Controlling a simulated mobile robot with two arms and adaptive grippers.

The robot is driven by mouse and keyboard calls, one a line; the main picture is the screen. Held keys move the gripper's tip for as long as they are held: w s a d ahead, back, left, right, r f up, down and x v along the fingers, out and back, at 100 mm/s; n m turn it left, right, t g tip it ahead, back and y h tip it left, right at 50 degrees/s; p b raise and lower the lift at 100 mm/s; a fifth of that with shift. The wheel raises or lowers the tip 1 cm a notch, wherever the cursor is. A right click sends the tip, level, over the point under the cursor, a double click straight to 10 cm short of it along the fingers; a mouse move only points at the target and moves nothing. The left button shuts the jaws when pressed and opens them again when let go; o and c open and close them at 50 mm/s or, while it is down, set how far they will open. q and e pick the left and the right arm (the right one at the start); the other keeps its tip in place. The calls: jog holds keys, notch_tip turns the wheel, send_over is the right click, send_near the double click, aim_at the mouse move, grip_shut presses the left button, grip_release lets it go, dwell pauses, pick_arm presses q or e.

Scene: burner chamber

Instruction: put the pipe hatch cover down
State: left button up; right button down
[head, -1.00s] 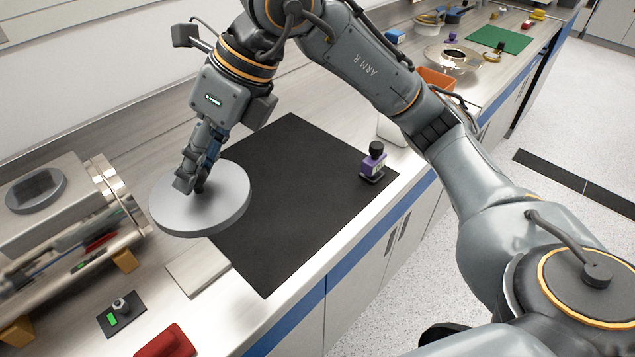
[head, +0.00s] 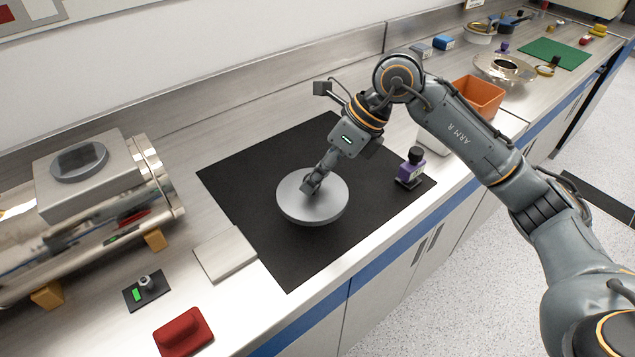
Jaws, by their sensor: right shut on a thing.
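The pipe hatch cover (head: 326,206), a round grey disc, is at the middle of the black mat (head: 290,263). It looks level and very near or on the mat; I cannot tell whether it touches. My right gripper (head: 311,187) is shut on the cover's top from above, and its fingers hide the part they grip. A purple-and-black bottle-like item (head: 410,170) stands on the mat to the right, apart from the cover. My left gripper is not in view.
The shiny pipe chamber (head: 90,215) lies at the left. A light flat plate (head: 225,253), a small black pad with a knob (head: 146,289) and a red object (head: 183,332) are in front. An orange bin (head: 478,97) stands behind right. Bare mat surrounds the cover.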

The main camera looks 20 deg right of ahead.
aim_at(323, 182)
jog(key=shift+w+d+f, duration=0.25)
jog(key=shift+w+f, duration=0.65)
jog(key=shift+f, duration=0.15)
jog(key=f, duration=0.1)
jog(key=f+p, duration=0.1)
jog(key=f, duration=0.1)
jog(key=shift+w+d+f, duration=0.1)
jog(key=shift+w, duration=0.15)
jog(key=shift+f, duration=0.25)
jog(key=shift+f, duration=0.1)
jog(key=shift+f, duration=0.15)
jog(key=c, duration=1)
grip_release()
